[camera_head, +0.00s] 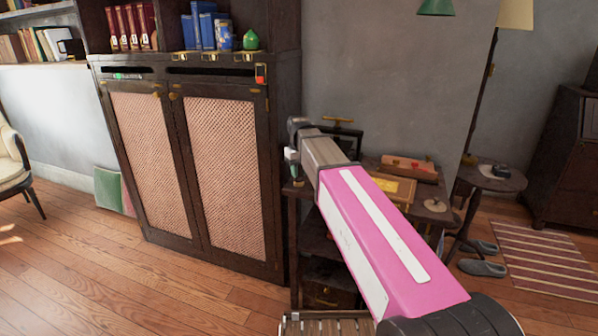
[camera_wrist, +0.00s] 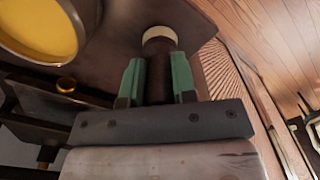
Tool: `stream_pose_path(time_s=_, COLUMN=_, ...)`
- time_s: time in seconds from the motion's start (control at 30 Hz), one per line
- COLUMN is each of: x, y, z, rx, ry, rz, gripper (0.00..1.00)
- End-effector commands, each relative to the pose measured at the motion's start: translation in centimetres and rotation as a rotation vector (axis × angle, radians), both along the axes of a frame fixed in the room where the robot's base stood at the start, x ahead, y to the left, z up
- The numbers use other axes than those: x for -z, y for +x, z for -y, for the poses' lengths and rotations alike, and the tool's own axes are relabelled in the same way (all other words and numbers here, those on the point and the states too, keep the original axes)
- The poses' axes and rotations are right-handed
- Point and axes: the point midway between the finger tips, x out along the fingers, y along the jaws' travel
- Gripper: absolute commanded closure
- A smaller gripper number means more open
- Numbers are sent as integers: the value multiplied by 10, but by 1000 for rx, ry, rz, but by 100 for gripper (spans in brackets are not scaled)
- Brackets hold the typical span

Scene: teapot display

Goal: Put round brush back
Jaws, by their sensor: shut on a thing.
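The round brush (camera_wrist: 160,52) shows in the wrist view as a dark brown cylinder with a cream end. My gripper (camera_wrist: 157,75) is shut on it, with one green finger on each side. The cream end points away from the palm, over a dark wooden surface (camera_wrist: 120,35); I cannot tell whether it touches that surface. In the head view my gripper (camera_head: 292,158) is at the left end of the low dark table (camera_head: 436,212), beside the cabinet. The brush is too small there to make out clearly.
A dark cabinet (camera_head: 188,165) with mesh doors stands close to the left of my gripper. A yellow-filled round dish (camera_wrist: 45,30) and a brass knob (camera_wrist: 66,84) are left of the brush in the wrist view. A box with a red item (camera_head: 408,165) is on the table.

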Motion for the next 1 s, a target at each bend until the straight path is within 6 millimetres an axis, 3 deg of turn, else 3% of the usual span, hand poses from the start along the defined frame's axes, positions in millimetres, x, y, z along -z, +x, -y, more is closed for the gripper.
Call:
stream_pose_path(time_s=0.07, x=2, y=0, z=0, rx=0, ry=0, rz=0, gripper=100)
stream_pose_path(time_s=0.1, x=3, y=0, z=0, rx=0, ry=0, rz=0, gripper=71)
stream_pose_path(time_s=0.17, x=2, y=0, z=0, rx=0, ry=0, rz=0, gripper=52)
stream_pose_path(time_s=0.2, x=2, y=0, z=0, rx=0, ry=0, rz=0, gripper=49)
stream_pose_path(time_s=0.57, x=-3, y=0, z=0, rx=0, ry=0, rz=1, gripper=49)
stream_pose_path(time_s=0.77, x=-27, y=1, z=0, rx=0, ry=1, rz=2, gripper=49)
stream_pose_path(time_s=1.0, x=-70, y=1, z=0, rx=0, ry=1, rz=2, gripper=49)
